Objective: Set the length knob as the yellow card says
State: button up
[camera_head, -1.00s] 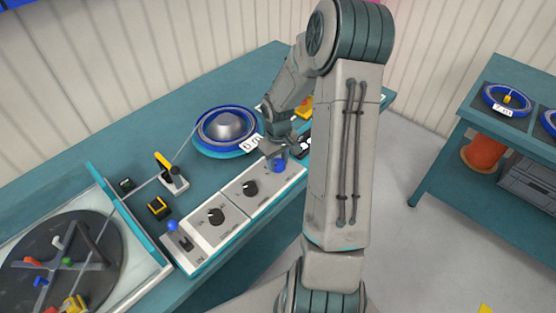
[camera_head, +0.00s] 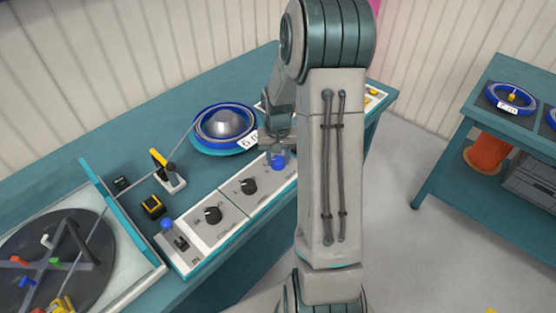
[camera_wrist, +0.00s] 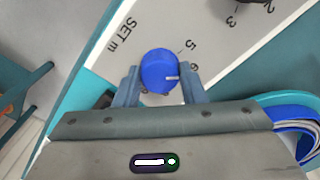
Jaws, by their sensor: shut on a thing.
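The blue length knob (camera_wrist: 160,66) sits on a white panel with "SET m" and a scale; 5 and 6 are legible. Its white pointer line aims to the right, close to the 6. My gripper (camera_wrist: 161,84) is shut on the knob, one finger on each side. In the head view the knob (camera_head: 278,163) is at the right end of the control panel (camera_head: 232,203), under my gripper (camera_head: 277,148). I cannot make out a readable yellow card; a small yellow patch (camera_head: 491,310) shows at the bottom edge.
A dark turntable (camera_head: 60,250) is at left; another table (camera_head: 525,135) holds reels at right.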

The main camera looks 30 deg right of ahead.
aim_at(278, 159)
jog(key=shift+m, duration=0.6)
jog(key=o, duration=1)
jog(key=shift+r, duration=0.1)
notch_tip(278, 159, up, 14)
jog(key=shift+f+b, duration=0.2)
jog(key=shift+b, duration=0.15)
